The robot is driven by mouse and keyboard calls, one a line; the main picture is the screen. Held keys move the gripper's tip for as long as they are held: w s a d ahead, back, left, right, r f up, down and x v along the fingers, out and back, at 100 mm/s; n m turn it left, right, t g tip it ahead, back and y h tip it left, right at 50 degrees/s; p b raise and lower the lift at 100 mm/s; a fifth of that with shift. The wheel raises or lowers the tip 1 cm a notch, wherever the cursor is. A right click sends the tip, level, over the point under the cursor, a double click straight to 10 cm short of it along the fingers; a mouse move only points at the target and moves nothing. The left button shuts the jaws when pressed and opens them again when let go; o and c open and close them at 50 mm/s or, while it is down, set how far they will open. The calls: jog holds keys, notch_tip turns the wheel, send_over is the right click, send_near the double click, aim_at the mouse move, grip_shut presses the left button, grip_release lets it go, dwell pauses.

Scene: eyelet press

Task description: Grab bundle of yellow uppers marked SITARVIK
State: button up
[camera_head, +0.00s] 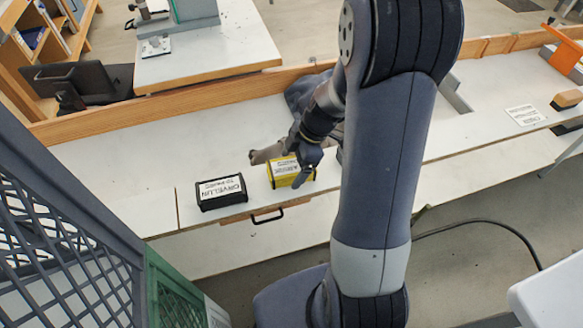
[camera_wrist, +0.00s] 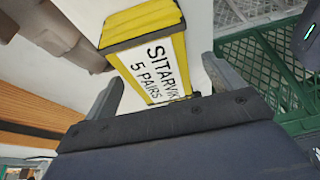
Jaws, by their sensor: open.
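The yellow bundle (camera_head: 289,172) lies on the white bench, right of a black bundle. In the wrist view the yellow bundle (camera_wrist: 140,22) shows its white label reading SITARVIK 5 PAIRS (camera_wrist: 160,68). My gripper (camera_head: 306,168) is at the bundle's right side in the head view and partly covers it. In the wrist view my gripper (camera_wrist: 165,90) is open, with one finger on each side of the label end. I cannot tell whether the fingers touch the bundle.
A black bundle (camera_head: 221,191) labelled ORVELUN or similar stands close to the left. Brownish-grey items (camera_head: 266,153) lie just behind the yellow bundle. A wooden ledge (camera_head: 200,98) runs along the bench's back. A lattice crate (camera_head: 60,230) stands at the left front. Bare bench lies at left (camera_head: 110,165).

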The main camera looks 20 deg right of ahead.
jog(key=shift+a+f, duration=0.2)
jog(key=shift+f, duration=0.3)
jog(key=c, duration=1.3)
